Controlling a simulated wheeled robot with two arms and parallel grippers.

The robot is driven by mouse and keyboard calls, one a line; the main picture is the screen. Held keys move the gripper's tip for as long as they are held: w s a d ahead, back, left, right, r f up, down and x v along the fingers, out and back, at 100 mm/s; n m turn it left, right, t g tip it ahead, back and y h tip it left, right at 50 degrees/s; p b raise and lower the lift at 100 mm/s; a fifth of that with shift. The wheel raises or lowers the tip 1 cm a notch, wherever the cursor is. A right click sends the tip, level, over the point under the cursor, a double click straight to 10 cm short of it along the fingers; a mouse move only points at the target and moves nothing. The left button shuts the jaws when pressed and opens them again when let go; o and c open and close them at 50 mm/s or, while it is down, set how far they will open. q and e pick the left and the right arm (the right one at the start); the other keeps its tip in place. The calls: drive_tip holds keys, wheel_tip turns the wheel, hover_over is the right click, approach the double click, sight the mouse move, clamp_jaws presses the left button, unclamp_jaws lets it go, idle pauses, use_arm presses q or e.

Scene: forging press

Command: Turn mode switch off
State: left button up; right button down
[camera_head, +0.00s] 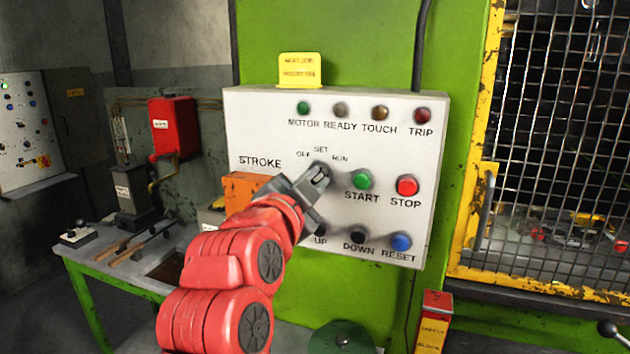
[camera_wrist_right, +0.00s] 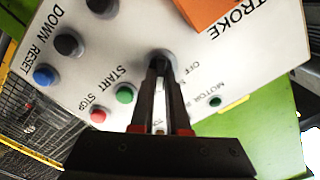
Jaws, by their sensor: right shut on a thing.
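The mode switch (camera_wrist_right: 161,54) is a dark round knob on the white control panel (camera_head: 262,110), below the labels OFF, SET and RUN. My right gripper (camera_head: 318,176) reaches up to it from the lower left in the head view. In the right wrist view its fingers (camera_wrist_right: 158,70) are close together and shut on the knob. The fingers cover most of the knob, so I cannot tell which label it points to. My left gripper is not in view.
Beside the switch are the green START button (camera_head: 361,180) and red STOP button (camera_head: 407,186). UP, DOWN and blue RESET (camera_head: 401,242) sit below. An orange block (camera_head: 243,190) is at the panel's left. A yellow-framed mesh guard (camera_head: 560,130) stands right; a workbench (camera_head: 100,258) stands left.

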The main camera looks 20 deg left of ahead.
idle(0.4)
drive_tip(key=shift+a+n+p, duration=0.2)
drive_tip(key=shift+n+p, duration=3)
drive_tip(key=shift+n, duration=1.3)
drive_tip(key=shift+a+n+p, duration=0.2)
drive_tip(key=shift+n+p, duration=3)
drive_tip(key=shift+n, duration=1.3)
drive_tip(key=shift+f, duration=0.1)
drive_tip(key=c, duration=0.9)
unclamp_jaws()
drive_tip(key=shift+d, duration=0.1)
